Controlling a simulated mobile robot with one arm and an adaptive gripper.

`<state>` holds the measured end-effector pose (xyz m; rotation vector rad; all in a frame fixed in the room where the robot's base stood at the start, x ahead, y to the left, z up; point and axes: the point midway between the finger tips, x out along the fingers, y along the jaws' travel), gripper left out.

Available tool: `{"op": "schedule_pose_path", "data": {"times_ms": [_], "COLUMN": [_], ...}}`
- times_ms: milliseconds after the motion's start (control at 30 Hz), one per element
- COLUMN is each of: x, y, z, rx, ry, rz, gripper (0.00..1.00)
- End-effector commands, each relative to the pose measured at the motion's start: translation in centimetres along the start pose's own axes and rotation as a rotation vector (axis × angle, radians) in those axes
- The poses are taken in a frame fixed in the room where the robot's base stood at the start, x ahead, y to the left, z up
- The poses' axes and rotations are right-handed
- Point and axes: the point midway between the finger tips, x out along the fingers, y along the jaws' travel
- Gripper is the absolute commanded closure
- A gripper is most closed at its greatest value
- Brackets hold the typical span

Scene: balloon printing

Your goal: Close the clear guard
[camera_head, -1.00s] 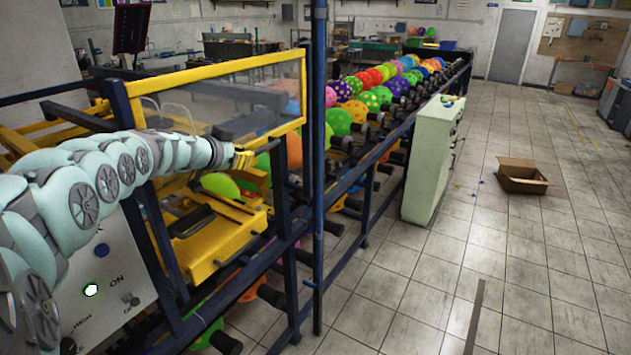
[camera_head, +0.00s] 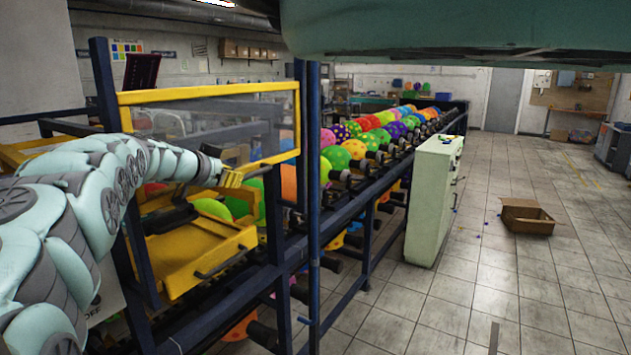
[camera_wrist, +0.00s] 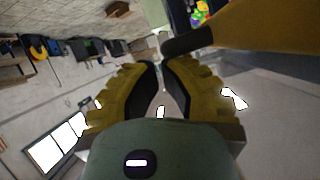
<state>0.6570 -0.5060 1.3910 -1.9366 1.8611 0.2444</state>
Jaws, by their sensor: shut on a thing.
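The clear guard (camera_head: 215,118) is a see-through panel in a yellow frame between dark blue posts of the machine. Its top bar sits below the post tops, and its lower edge is above the yellow carriage (camera_head: 200,255). My gripper (camera_head: 232,178) is at the guard's lower edge. The exact contact is partly hidden. My arm covers the guard's lower left part in the head view.
A row of colourful balloons (camera_head: 380,137) runs back along the machine. A pale green cabinet (camera_head: 432,200) stands right of the machine. An open cardboard box (camera_head: 527,217) lies on the tiled floor, which is mostly clear at right.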

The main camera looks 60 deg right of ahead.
Motion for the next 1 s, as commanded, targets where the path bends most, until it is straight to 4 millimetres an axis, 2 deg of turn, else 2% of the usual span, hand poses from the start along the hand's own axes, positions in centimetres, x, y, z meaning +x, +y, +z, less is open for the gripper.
{"op": "schedule_pose_path", "data": {"times_ms": [33,367,800,1000], "x": [0.6,2.3,6.2,7.6], "y": [0.4,1.0,2.7,3.3], "z": [1.2,5.0,13.3,16.2], "rx": [0.0,-0.003,-0.003,-0.003], "ry": [-0.003,-0.005,-0.005,-0.005], "rz": [0.005,0.006,0.004,0.004], "gripper": [1.0,1.0,1.0,1.0]}}
